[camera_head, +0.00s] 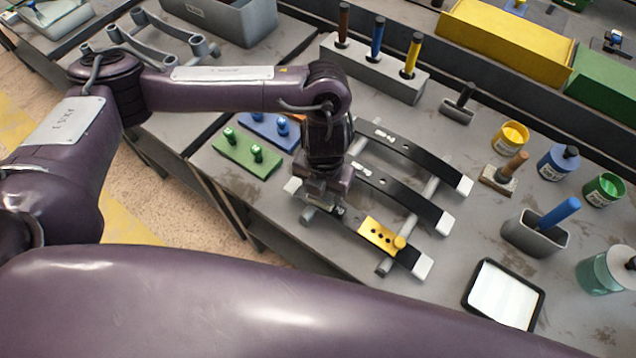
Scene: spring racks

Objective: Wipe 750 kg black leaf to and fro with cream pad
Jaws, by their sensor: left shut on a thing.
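Three black leaves with white ends lie side by side across grey bars: the back leaf (415,154), the middle leaf (400,195) and the near leaf (345,213). I cannot read which label says 750 kg. A yellow plate (378,236) with a knob sits on the near leaf. My left gripper (323,203) points down at the left part of the near leaf and appears shut on it; the wrist hides the contact. A cream pad (497,181) with a wooden handle stands on the table at the right, apart from the gripper. My right gripper is not in view.
A grey-block pad (458,110) with a black handle, paint pots (558,163), a grey cup (535,235) with a blue handle and a white tray (503,294) stand right. A tool block (375,75) stands behind. Green (245,157) and blue plates lie left.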

